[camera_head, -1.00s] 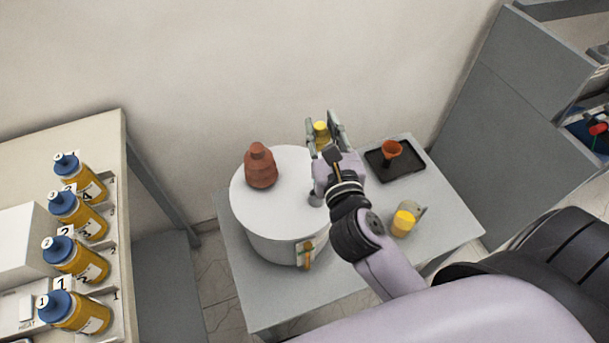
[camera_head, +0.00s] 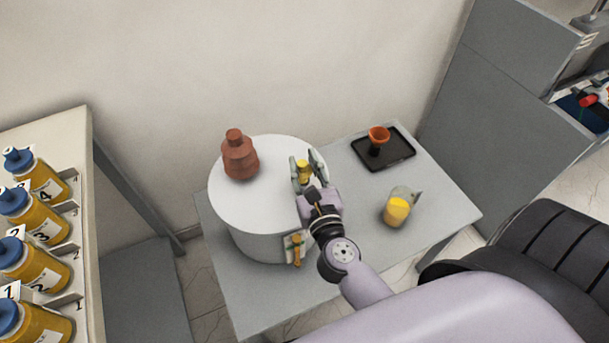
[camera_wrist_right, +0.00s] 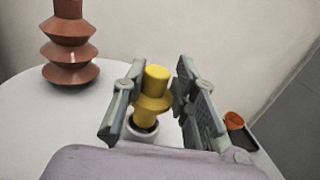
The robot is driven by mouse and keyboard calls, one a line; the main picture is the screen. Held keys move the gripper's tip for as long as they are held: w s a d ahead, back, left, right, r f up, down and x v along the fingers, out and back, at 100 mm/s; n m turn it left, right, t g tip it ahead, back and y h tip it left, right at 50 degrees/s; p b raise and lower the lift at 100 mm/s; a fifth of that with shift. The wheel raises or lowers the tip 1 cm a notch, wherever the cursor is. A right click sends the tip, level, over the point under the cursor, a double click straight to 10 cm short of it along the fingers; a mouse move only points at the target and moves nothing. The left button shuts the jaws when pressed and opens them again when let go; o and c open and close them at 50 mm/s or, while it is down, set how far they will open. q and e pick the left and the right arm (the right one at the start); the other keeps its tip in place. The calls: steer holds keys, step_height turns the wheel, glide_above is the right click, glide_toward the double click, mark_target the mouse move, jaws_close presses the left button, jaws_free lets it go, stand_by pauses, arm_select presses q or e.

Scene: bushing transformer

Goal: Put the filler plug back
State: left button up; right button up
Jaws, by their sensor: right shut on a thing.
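The yellow filler plug (camera_head: 303,168) is between the fingers of my right gripper (camera_head: 307,165), which is shut on it. In the right wrist view the plug (camera_wrist_right: 154,82) stands roughly upright, with a wider collar below its head. Just under it is a white filler neck (camera_wrist_right: 134,137) with a dark opening on the white tank lid. The plug's lower end overlaps the opening in this view; I cannot tell whether it is inside or just above. The white round tank (camera_head: 235,205) carries a brown ribbed bushing (camera_head: 240,158) at the left. My left gripper is not in view.
Numbered bottles (camera_head: 38,218) stand at the left.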

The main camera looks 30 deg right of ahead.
mark_target(304, 174)
step_height(304, 174, down, 2)
steer(key=shift+f+b, duration=0.15)
steer(key=shift+b, duration=0.15)
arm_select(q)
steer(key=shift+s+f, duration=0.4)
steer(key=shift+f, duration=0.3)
arm_select(e)
steer(key=shift+f+b, duration=0.55)
steer(key=shift+f, duration=0.05)
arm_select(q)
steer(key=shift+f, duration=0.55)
arm_select(e)
steer(key=o, duration=1)
steer(key=shift+r, duration=0.1)
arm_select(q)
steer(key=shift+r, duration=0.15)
arm_select(e)
steer(key=shift+o, duration=0.2)
steer(key=shift+r, duration=0.1)
